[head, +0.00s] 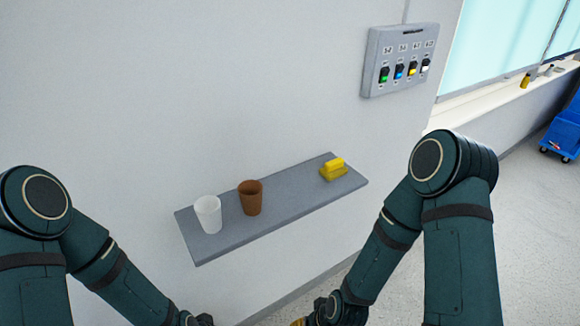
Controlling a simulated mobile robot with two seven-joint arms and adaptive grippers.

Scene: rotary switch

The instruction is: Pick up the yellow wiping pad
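The yellow wiping pad (334,171) rests near the right end of a grey wall shelf (285,207). It looks like a flat block with a smaller raised grip on top. My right arm comes in from the right and bends down to the bottom edge, where only a small orange and dark part of the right gripper (299,322) shows. My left arm ends at the bottom edge, with its gripper cut off by the frame. Both arm ends are well below the shelf, apart from the pad. The fingers of both grippers are hidden.
On the shelf stand a white cup (208,214) at the left and a brown cup (251,198) beside it. A grey switch panel (400,62) with several coloured switches hangs on the wall above right. A blue cart (564,128) stands far right. The shelf between brown cup and pad is clear.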

